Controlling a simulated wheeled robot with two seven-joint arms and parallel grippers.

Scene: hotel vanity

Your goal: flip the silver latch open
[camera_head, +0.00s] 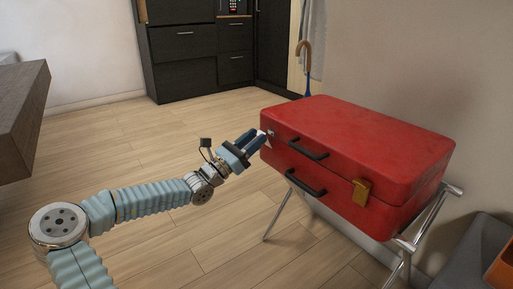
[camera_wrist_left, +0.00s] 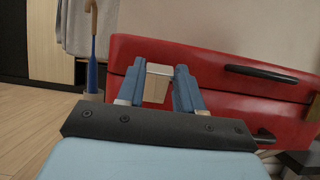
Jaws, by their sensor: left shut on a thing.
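A red suitcase (camera_head: 340,140) lies on a metal folding stand, its lid down, with two black handles on its front. The silver latch (camera_head: 269,134) is at the left end of the suitcase's front, mostly hidden by my left gripper in the head view. My left gripper (camera_head: 262,138) is at that latch. In the left wrist view the silver latch (camera_wrist_left: 157,83) sits between the fingers of my left gripper (camera_wrist_left: 160,88), which are shut on it. A gold latch (camera_head: 361,191) is at the right of the front. My right gripper is not in view.
The metal stand (camera_head: 276,214) has thin legs below the suitcase. An umbrella (camera_head: 306,70) stands behind it by the wall. Dark cabinets (camera_head: 190,50) are at the back. A brown tabletop edge (camera_head: 22,105) is at the left. The wooden floor between is clear.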

